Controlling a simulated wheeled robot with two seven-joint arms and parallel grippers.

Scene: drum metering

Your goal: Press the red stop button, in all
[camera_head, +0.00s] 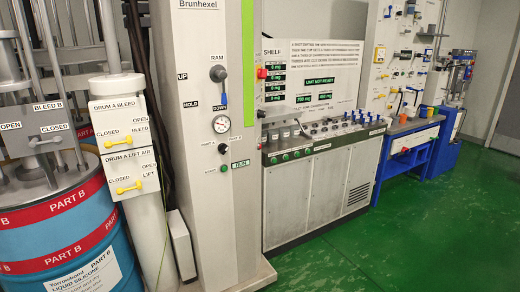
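A red button (261,73) shows at the left edge of the pale display panel (325,63), just right of the green stripe on the tall grey column. It is small in the picture, and I cannot read any label on it or tell whether it is pushed in. Neither of my grippers shows in the head view.
The grey column (200,120) carries a ram lever (219,88), a gauge (221,124), a black knob (223,148) and a green button (224,168). A grey cabinet (315,195) stands below the panel. A blue drum (65,240) is at left. Green floor (410,235) at right is clear.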

